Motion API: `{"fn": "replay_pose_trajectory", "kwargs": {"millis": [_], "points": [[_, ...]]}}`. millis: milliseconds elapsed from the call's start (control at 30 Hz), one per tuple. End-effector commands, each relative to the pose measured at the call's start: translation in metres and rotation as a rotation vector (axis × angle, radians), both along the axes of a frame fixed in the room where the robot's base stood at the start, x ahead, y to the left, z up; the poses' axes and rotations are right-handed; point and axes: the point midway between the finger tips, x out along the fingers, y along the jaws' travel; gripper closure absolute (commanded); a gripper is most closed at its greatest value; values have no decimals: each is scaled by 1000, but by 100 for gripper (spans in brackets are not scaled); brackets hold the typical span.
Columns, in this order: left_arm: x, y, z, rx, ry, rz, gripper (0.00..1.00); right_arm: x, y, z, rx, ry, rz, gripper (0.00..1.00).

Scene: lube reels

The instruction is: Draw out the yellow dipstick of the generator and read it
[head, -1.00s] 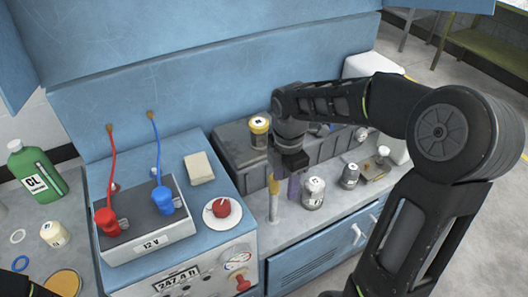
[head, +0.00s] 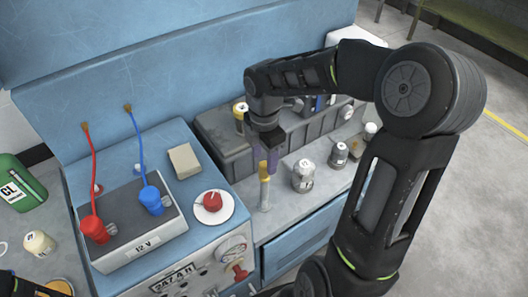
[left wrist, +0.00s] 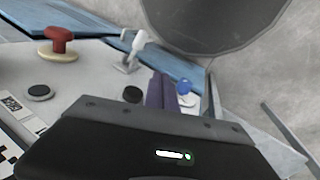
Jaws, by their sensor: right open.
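The yellow dipstick (head: 264,171) stands upright on the grey ledge of the blue generator (head: 200,250), right of the control panel. Its yellow top shows and its lower part is in a pale tube (head: 265,196). My right gripper (head: 265,160) points down over it, open, with its purple fingers around or just in front of the yellow top. I cannot tell whether they touch it. My left gripper (left wrist: 163,92) shows its purple fingers in the left wrist view, close together near the panel; whether they are shut is unclear. No reading on the dipstick is visible.
Behind the dipstick is a dark grey block (head: 215,130) with a yellow-capped jar (head: 240,116). Grey jars (head: 303,176) stand to the right. The 12 V battery (head: 125,222) with red and blue clamps and a red knob (head: 212,200) are to the left.

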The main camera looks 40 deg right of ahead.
Motion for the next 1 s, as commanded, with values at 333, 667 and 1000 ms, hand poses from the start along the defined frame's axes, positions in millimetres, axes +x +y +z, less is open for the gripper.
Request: {"fn": "replay_pose_trajectory", "kwargs": {"millis": [333, 667, 1000], "points": [[0, 0, 3, 1, 1, 1, 100, -1, 0, -50, 1, 2, 0, 47], [-1, 0, 4, 2, 2, 1, 100, 0, 0, -62, 0, -2, -1, 47], [-1, 0, 4, 1, 1, 1, 100, 0, 0, -62, 0, -1, -1, 66]]}}
